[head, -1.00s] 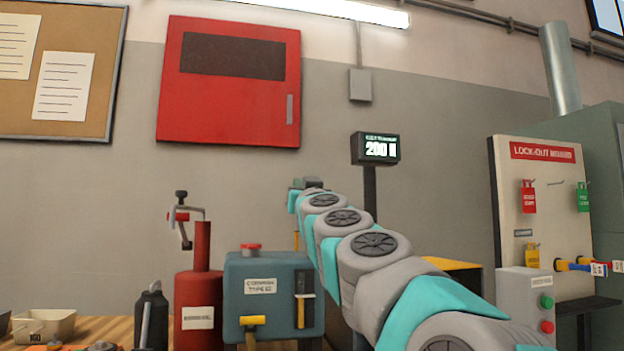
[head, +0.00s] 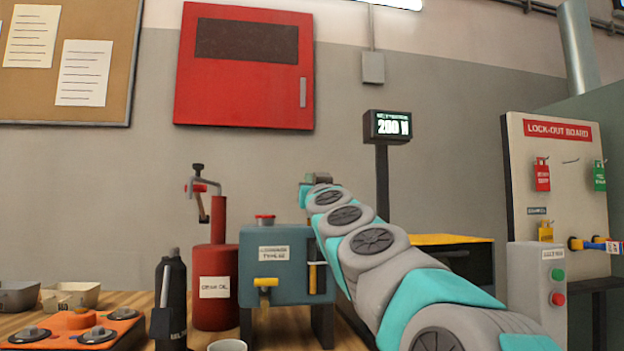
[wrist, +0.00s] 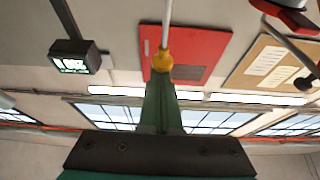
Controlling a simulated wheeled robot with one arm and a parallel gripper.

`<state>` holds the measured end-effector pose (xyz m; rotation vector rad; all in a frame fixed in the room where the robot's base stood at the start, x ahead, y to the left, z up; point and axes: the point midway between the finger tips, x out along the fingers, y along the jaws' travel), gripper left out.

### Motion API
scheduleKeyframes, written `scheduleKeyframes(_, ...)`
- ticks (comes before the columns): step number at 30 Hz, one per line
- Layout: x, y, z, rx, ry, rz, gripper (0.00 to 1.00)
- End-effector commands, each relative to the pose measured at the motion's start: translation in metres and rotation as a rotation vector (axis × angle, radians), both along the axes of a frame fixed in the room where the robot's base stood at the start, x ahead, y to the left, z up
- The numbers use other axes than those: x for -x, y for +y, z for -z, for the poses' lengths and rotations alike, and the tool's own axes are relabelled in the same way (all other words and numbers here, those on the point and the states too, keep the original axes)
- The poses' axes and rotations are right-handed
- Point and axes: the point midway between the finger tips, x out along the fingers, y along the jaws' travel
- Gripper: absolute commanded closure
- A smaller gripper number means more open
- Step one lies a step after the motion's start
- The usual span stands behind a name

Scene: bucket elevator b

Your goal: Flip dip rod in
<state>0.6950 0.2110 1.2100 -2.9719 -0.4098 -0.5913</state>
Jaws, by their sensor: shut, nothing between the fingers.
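A thin pale rod with a yellow knob (wrist: 163,61), which looks like the dip rod, shows in the wrist view just beyond my fingertips. The rod runs from the knob to the top edge of that view. My gripper (wrist: 161,82) is shut, its green fingers together and empty; whether they touch the knob I cannot tell. In the head view my gripper (head: 318,181) is at the far end of my arm, above and behind the blue box (head: 285,263) with a label, a red cap and a yellow tap. The rod is hidden there by my arm.
A red gear oil can (head: 216,310), a dark bottle (head: 170,300) and an orange tray (head: 72,328) stand left of the box on the wooden table. A display on a post (head: 387,126) reads about 200. The lock-out board (head: 555,200) is at the right.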

Motion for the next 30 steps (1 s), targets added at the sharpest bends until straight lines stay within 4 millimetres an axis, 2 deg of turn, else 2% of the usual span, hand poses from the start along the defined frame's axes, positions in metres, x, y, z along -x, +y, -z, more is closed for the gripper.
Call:
scheduleKeyframes(1,-0.001,-0.001,0.019,0.002,0.0,0.003,1.0)
scheduleKeyframes(3,-0.001,-0.001,0.031,0.001,0.001,0.003,1.0)
scheduleKeyframes(10,0.0,0.0,0.058,0.002,0.0,0.001,1.0)
scheduleKeyframes(25,-0.001,0.0,0.062,0.0,0.004,-0.001,1.0)
scheduleKeyframes(30,-0.001,-0.003,0.052,0.001,0.003,0.0,1.0)
